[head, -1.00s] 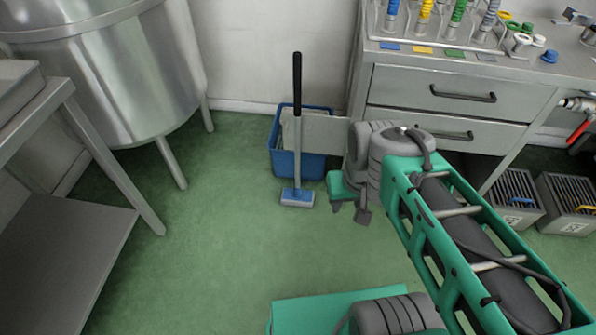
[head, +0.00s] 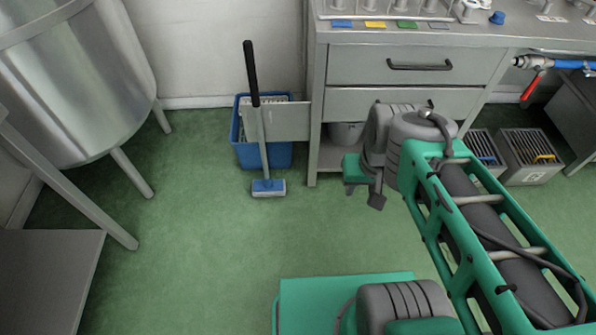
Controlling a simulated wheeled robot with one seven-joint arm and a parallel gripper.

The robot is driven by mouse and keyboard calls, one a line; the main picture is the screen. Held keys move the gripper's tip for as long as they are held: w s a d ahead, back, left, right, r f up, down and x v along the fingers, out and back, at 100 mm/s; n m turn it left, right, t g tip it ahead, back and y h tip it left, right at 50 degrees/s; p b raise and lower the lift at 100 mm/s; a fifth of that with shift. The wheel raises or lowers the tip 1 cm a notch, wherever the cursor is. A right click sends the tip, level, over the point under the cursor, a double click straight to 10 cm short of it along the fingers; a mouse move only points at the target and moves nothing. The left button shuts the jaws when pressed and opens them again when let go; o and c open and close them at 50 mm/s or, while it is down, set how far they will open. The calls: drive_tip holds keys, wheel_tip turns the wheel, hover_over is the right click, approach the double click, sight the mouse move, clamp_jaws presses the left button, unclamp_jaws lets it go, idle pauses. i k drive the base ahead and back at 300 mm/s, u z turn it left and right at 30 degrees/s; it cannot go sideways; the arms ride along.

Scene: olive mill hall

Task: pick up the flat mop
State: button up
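The flat mop (head: 262,140) stands nearly upright on the green floor. It has a black grip, a grey pole and a blue head with a pale pad. It stands in front of a blue bucket (head: 276,155) and seems to lean on the grey panel at the bucket's top. My gripper (head: 376,198) hangs to the right of the mop, in front of the steel cabinet, and is apart from the mop. A dark fingertip shows, but my wrist hides the rest, so its opening cannot be made out. Nothing is seen in it.
A steel drawer cabinet (head: 400,98) stands behind my arm. A red-handled valve (head: 533,84) and slatted crates (head: 528,155) are at the right. A steel tank (head: 70,90) and a low steel shelf (head: 48,275) are at the left. The floor before the mop is clear.

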sight(267, 187)
drive_tip(key=z, duration=0.65)
drive_tip(key=i, duration=0.6)
drive_tip(key=u, duration=2.95)
drive_tip(key=i, duration=0.5)
drive_tip(key=z, duration=0.1)
